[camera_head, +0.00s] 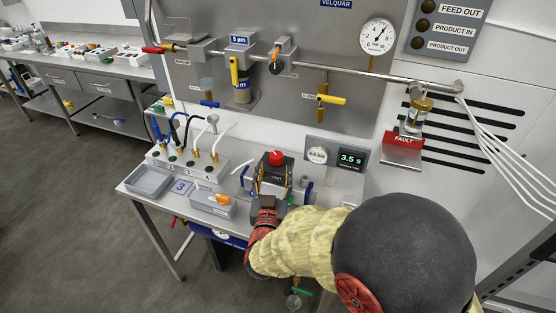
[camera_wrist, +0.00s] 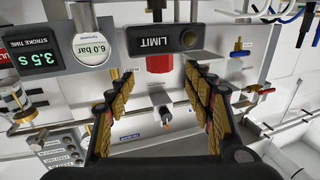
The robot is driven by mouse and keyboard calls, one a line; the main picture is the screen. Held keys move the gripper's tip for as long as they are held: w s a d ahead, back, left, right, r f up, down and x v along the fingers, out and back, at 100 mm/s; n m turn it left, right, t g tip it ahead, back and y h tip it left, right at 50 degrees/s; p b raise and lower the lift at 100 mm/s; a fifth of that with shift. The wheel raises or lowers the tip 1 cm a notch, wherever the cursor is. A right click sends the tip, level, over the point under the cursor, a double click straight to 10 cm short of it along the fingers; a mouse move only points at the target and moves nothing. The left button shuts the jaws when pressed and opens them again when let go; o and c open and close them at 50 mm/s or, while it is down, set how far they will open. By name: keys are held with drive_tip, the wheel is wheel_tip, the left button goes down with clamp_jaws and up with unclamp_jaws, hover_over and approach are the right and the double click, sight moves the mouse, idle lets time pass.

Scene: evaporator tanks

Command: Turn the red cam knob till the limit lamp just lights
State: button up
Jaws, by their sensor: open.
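The red cam knob (camera_head: 276,157) sits on top of the dark actuator on the bench. In the wrist view the red knob (camera_wrist: 160,63) shows behind the black LIMIT plate (camera_wrist: 160,38), which partly hides it. The limit lamp (camera_wrist: 190,39) on that plate looks dark. My gripper (camera_head: 272,180) is at the actuator, just in front of and below the knob in the head view. In the wrist view my gripper (camera_wrist: 160,78) is open, one gold-padded finger on each side of the knob, with gaps showing. I see no contact.
A display (camera_head: 352,158) reads 3.5 s, and the round gauge (camera_wrist: 91,48) beside it reads 6.0 bar. Grey trays (camera_head: 150,180) and a white block with tubes (camera_head: 190,163) stand left of the actuator. The panel with pipes and valves rises behind.

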sight(276, 161)
drive_tip(key=w, duration=0.2)
drive_tip(key=w+b, duration=0.1)
drive_tip(key=w, duration=0.4)
drive_tip(key=shift+w+d+b, duration=0.3)
drive_tip(key=shift+d+b, duration=0.05)
drive_tip(key=shift+b, duration=0.05)
drive_tip(key=c, duration=1.1)
drive_tip(key=shift+c, duration=0.3)
